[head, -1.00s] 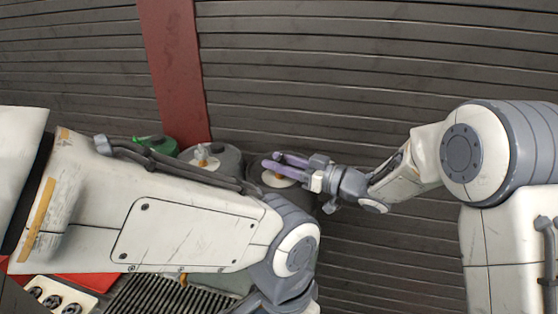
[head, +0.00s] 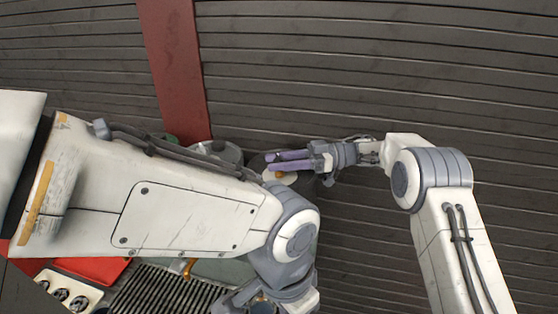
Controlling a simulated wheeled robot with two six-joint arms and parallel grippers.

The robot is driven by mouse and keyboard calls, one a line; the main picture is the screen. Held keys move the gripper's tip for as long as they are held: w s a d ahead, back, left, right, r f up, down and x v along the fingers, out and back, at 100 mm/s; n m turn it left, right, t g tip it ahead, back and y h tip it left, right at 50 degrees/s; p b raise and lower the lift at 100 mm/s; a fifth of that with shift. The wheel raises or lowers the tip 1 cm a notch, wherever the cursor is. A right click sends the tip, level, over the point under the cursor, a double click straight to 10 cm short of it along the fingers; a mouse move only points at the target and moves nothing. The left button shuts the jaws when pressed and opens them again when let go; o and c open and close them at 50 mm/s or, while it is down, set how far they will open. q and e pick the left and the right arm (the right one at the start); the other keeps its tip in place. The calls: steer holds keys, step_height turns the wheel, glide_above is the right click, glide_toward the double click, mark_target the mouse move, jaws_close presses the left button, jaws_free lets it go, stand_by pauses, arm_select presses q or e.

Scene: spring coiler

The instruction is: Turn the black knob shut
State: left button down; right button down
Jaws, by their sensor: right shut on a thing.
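My right gripper (head: 290,161) is at the middle of the head view, its purple fingers pointing left. It is over the top of a dark round canister (head: 256,163) and shut on what seems to be the black knob there. The knob itself is largely hidden between and under the fingers. A pale disc with a small orange fitting (head: 280,175) shows just below the fingers. My left forearm crosses the left half of the view. The left gripper is out of the frame.
A grey canister (head: 222,151) and a bit of a green one (head: 170,139) stand behind my left forearm. A red post (head: 175,70) rises behind them. A panel with several round dials (head: 66,295) and a ribbed grate (head: 170,292) lie at lower left. The upper right is bare slatted surface.

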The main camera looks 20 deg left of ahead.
mark_target(281, 157)
steer(key=shift+r+g, duration=0.2)
steer(key=shift+g, duration=0.1)
steer(key=shift+c, duration=2.4)
jaws_free()
steer(key=shift+f, duration=0.1)
steer(key=r+b, duration=0.3)
steer(key=r, duration=0.1)
steer(key=shift+d+r, duration=0.1)
steer(key=shift+d, duration=0.15)
steer(key=s+d+r+b, duration=0.4)
steer(key=d+r, duration=0.3)
steer(key=d, duration=0.3)
steer(key=shift+d, duration=0.2)
